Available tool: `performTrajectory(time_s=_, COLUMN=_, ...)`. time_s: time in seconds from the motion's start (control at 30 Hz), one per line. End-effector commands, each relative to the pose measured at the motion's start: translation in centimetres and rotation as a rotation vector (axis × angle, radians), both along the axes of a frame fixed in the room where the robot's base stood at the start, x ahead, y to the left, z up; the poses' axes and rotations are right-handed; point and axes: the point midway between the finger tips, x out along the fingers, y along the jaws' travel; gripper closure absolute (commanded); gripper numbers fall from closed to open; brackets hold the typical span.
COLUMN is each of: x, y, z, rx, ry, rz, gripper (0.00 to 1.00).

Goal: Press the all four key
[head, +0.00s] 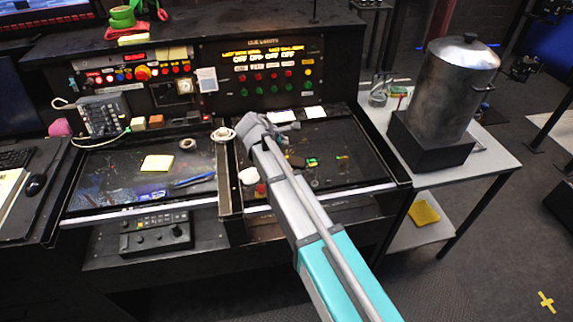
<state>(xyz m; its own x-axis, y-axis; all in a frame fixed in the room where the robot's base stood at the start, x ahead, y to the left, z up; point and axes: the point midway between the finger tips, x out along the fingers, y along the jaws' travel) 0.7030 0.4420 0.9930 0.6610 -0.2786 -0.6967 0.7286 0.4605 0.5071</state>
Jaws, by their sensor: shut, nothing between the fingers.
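The cue lights panel (265,70) stands upright at the back of the desk, right of centre. It has lit orange text across the top and rows of red and green round buttons. The labels on its keys are too small to read, so I cannot tell which one is the all four key. My arm reaches in from the lower right. My gripper (291,127), at its far end, is shut and empty, below and in front of the panel. Its fingers are hard to make out. It looks apart from the buttons.
A large metal pot (452,88) stands on a side table at right. The space before the buttons looks clear.

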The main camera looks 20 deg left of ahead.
Motion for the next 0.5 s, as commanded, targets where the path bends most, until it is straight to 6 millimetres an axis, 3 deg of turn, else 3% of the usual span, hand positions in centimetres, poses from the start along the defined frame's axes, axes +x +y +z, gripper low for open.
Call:
performTrajectory(time_s=0.03, x=0.0, y=0.0, z=-0.9, rx=0.0, ry=0.0, rz=0.0, gripper=1.0)
performTrajectory(time_s=0.5, x=0.0, y=0.0, z=-4.7, rx=0.0, ry=0.0, rz=0.0, gripper=1.0)
